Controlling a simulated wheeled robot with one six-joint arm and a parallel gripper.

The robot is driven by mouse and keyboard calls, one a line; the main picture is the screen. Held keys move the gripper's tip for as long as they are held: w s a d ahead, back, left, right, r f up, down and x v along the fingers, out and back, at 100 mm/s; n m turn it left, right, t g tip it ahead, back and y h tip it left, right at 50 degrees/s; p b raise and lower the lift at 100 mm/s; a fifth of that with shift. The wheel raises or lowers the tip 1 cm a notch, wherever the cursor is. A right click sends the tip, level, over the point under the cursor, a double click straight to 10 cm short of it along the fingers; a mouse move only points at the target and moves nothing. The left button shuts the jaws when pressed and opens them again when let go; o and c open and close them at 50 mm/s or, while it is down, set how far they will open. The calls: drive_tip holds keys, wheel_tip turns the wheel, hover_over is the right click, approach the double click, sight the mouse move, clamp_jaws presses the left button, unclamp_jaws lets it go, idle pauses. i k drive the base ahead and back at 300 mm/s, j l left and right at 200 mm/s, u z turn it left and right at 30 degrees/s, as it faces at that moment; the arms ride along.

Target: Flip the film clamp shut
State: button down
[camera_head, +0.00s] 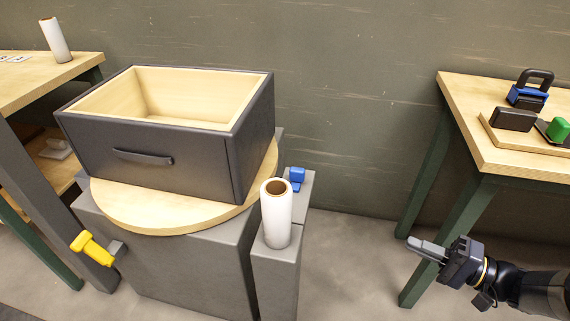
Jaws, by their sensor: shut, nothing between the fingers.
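A white film roll (276,214) stands upright on a grey post beside the round wooden turntable (135,219). A small blue part (297,177) sits at the back of the same post, behind and right of the roll; it looks like the film clamp. It seems to stand up, but it is too small to tell its exact position. My gripper (411,242) is at the lower right, shut and empty, pointing left. It is well apart from the blue part and the roll, in front of the right table's leg.
A dark open box (135,155) with a wooden inside rests on the turntable. A yellow handle (92,248) sticks out at the pedestal's left. The right table (462,104) holds a padlock-like item (531,90) and small blocks. Floor between post and gripper is clear.

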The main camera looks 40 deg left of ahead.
sight(297, 175)
drive_tip(key=i+u, duration=0.95)
drive_tip(key=i+l+u, duration=0.15)
